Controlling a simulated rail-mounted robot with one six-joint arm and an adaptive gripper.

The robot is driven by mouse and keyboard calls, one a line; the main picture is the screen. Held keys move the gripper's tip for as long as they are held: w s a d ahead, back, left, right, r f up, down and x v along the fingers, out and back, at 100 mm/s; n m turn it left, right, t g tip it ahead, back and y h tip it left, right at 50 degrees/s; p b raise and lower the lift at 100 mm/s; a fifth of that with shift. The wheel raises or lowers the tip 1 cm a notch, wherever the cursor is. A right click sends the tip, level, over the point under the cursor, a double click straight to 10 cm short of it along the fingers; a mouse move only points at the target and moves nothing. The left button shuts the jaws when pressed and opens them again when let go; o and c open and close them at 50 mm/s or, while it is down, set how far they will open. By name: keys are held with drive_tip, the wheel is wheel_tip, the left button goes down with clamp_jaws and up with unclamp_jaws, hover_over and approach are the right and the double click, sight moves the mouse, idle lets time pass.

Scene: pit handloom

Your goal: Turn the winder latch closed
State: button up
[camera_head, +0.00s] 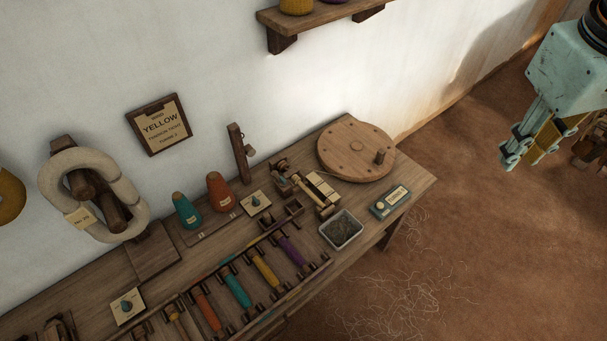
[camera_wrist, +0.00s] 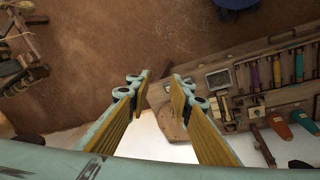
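The winder (camera_head: 315,190), a small wood and metal mechanism with a pale block, sits on the bench near its right end. I cannot make out which part of it is the latch or how the latch is turned. A round wooden wheel (camera_head: 356,152) with an upright peg lies beside it. My gripper (camera_head: 516,163) hangs at the upper right in the head view, above the floor and well away from the winder. In the wrist view my gripper (camera_wrist: 160,80) has its two yellow-padded fingers apart, with nothing between them.
The wooden bench (camera_head: 418,182) also carries a small tray (camera_head: 341,229), a blue-grey box (camera_head: 390,201), coloured bobbins (camera_head: 265,270), two cones (camera_head: 220,191) and a dial plate (camera_head: 256,202). A shelf (camera_head: 320,16) juts from the wall above. The floor right of the bench is open.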

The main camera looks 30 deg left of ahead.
drive_tip(key=w+a+f+n, duration=0.3)
drive_tip(key=w+a+f, duration=0.4)
drive_tip(key=n+g+p, duration=0.3)
drive_tip(key=p, duration=0.6)
hover_over(283, 179)
wheel_tip(283, 179, down, 24)
drive_tip(key=shift+y, duration=0.3)
drive_tip(key=shift+f, duration=0.15)
drive_tip(key=shift+f+b, duration=0.3)
drive_tip(key=shift+f, duration=6.5)
drive_tip(key=shift+c, duration=0.2)
clamp_jaws()
